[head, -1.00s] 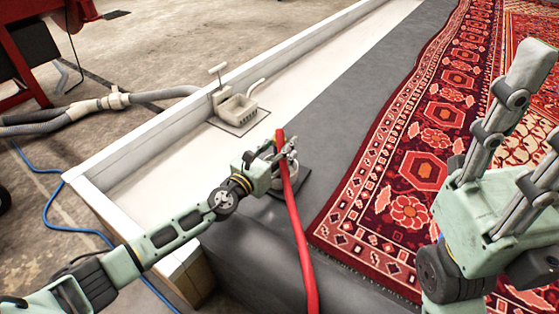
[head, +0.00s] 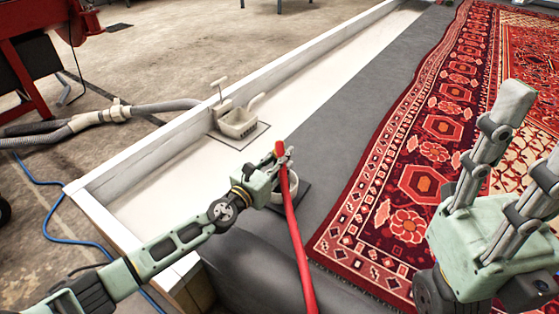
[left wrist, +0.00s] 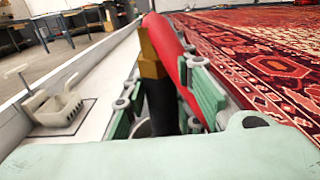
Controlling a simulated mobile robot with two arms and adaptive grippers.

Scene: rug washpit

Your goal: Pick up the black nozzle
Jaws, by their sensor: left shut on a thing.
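The black nozzle (left wrist: 161,105) shows in the left wrist view between the green finger pads, with a brass fitting (left wrist: 152,55) above it and the red hose (left wrist: 168,48) behind. My left gripper (head: 281,155) is shut on the nozzle, just above a pale round holder (head: 290,190) on a dark plate. In the head view the fingers hide most of the nozzle. The red hose (head: 297,235) arches over the gripper and runs down toward the bottom edge. My right gripper (head: 530,135) is open and empty, above the patterned rug at the right.
A white-walled trough (head: 160,185) runs diagonally along the grey floor strip (head: 350,110). A pale basket fitting (head: 238,122) on a plate stands in it. The red patterned rug (head: 400,190) lies to the right. Grey hoses (head: 85,120) and a blue hose lie outside the wall.

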